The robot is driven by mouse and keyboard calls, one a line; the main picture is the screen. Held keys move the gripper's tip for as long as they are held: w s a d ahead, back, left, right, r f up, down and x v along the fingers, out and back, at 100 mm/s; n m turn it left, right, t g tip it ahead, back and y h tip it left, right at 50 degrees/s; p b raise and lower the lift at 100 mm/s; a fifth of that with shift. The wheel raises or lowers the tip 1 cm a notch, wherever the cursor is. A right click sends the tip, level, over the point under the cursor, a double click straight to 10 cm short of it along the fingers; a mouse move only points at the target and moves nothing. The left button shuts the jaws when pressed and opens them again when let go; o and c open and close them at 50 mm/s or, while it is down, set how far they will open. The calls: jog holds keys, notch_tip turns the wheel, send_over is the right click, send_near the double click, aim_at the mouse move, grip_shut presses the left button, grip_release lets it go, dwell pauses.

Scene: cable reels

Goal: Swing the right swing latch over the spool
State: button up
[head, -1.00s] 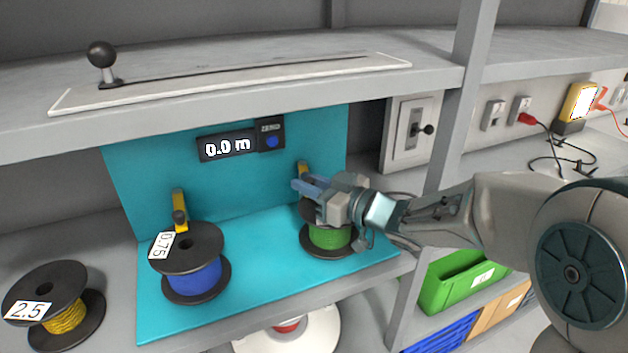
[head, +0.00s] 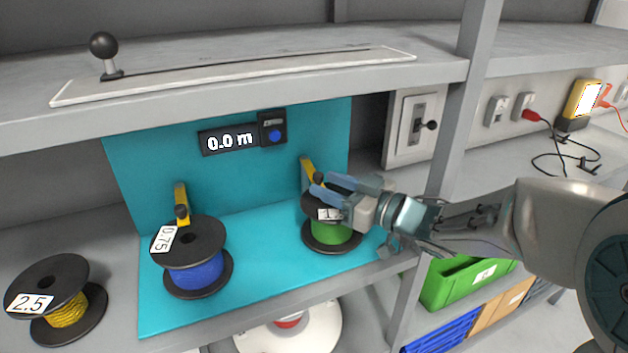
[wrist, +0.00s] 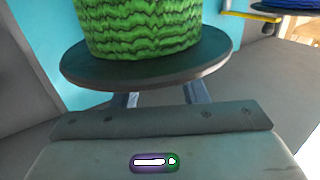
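The right swing latch (head: 307,172) is a yellow bar standing up behind the green spool (head: 329,231), tilted slightly. The spool has black flanges and a white label, partly covered by my gripper. My gripper (head: 322,184) is above the spool's top flange, with its blue fingers pointing left beside the latch. The fingers are apart and hold nothing visible. I cannot tell whether they touch the latch. In the wrist view, which looks upside down, the green wire (wrist: 150,25) and black flange fill the upper middle, partly hiding the fingers; the right latch does not show there.
A blue spool (head: 195,273) with its own yellow latch (head: 181,205) stands to the left on the teal panel (head: 255,265). A yellow-wire spool (head: 68,312) stands farther left. The shelf (head: 250,95) above and a grey post (head: 462,100) to the right bound the space.

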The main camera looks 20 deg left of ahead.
jog(key=v, duration=0.9)
